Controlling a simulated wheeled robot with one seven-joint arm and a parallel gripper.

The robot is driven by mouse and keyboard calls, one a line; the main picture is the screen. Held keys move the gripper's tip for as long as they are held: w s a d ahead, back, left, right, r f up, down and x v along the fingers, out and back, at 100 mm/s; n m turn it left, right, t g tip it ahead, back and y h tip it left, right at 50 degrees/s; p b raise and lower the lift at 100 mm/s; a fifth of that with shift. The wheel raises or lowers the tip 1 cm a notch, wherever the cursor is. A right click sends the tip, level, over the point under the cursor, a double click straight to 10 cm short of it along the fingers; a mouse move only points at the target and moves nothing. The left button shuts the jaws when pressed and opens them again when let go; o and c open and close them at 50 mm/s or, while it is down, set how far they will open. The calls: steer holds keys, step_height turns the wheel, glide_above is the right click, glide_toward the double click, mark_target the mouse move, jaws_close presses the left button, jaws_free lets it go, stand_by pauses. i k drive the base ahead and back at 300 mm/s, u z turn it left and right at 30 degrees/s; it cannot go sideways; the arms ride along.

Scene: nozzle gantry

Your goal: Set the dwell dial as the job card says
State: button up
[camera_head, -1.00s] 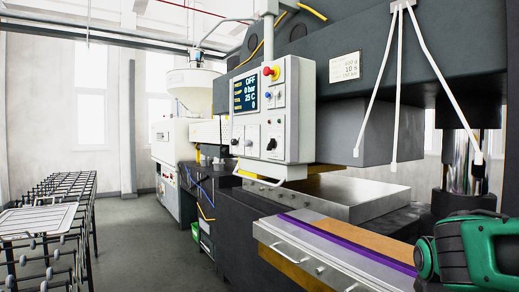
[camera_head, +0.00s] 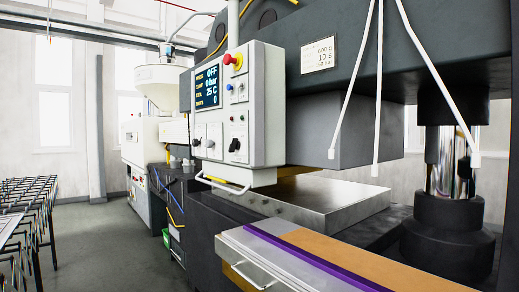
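The grey-white control panel (camera_head: 262,95) hangs on the machine left of centre. Its dark display (camera_head: 207,87) reads OFF, 0 bar and 25 C, with a 0 on the bottom line. Dark knobs sit low on it: one at the right (camera_head: 235,145) and two smaller ones at the left, one (camera_head: 196,142) beside the other (camera_head: 210,143). Their labels and settings are too small to read, so I cannot tell which is the dwell dial. A pale card (camera_head: 318,54) on the dark beam seems to read 600 g, 10 s, 150 bar. My gripper is not in view.
A white handle bar (camera_head: 222,184) juts out below the panel. A metal block (camera_head: 300,203) and a bench with a purple stripe (camera_head: 305,252) stand in front. White rods (camera_head: 379,90) hang at the right. A roller rack (camera_head: 28,215) stands left; the floor (camera_head: 105,235) between is clear.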

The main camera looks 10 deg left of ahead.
mark_target(209, 144)
steer(key=z, duration=0.3)
steer(key=k, duration=1.35)
steer(key=u, duration=1.35)
steer(key=i, duration=1)
steer(key=u, duration=0.05)
